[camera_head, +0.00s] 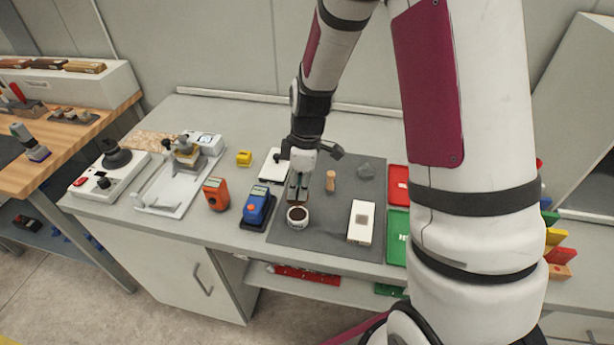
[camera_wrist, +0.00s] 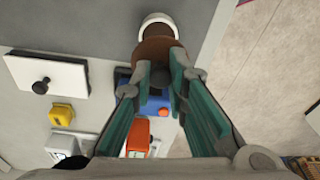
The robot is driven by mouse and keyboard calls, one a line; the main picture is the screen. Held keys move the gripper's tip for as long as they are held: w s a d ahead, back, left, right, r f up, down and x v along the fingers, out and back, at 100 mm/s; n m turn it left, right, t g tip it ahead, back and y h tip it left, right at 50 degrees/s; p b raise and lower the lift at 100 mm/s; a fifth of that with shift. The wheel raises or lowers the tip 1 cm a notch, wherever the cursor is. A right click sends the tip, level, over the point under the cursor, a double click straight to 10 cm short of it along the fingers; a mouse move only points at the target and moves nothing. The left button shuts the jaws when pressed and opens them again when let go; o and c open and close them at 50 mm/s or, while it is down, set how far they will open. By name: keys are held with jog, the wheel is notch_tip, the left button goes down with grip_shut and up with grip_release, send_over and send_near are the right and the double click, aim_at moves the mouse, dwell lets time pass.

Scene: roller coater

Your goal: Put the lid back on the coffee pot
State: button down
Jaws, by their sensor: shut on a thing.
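The coffee pot (camera_head: 297,223) is a small round white vessel with dark brown contents showing inside its rim, on the grey mat. It also shows as a white ring (camera_wrist: 160,18) at the top of the wrist view. My gripper (camera_head: 298,192) points down just behind the pot. In the wrist view its teal fingers (camera_wrist: 175,80) are shut on a dark knob. A brown round piece (camera_wrist: 153,50), apparently the lid, shows at the knob and partly overlaps the pot in this view. The lid is hard to make out in the head view, and its height above the mat is unclear.
A blue device (camera_head: 257,207) and an orange one (camera_head: 216,194) stand left of the pot. A wooden tamper-like piece (camera_head: 331,181) and a white box (camera_head: 361,222) stand to the right. A white plate (camera_wrist: 40,70) with a black knob lies near my gripper. Mat (camera_head: 315,240) is bare between.

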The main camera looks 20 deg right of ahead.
jog(key=shift+f+b, duration=0.9)
jog(key=shift+f, duration=2.3)
jog(key=shift+f, duration=0.15)
dwell(0.8)
jog(key=c, duration=1)
grip_release()
jog(key=shift+r+p, duration=1.5)
jog(key=shift+r, duration=2.05)
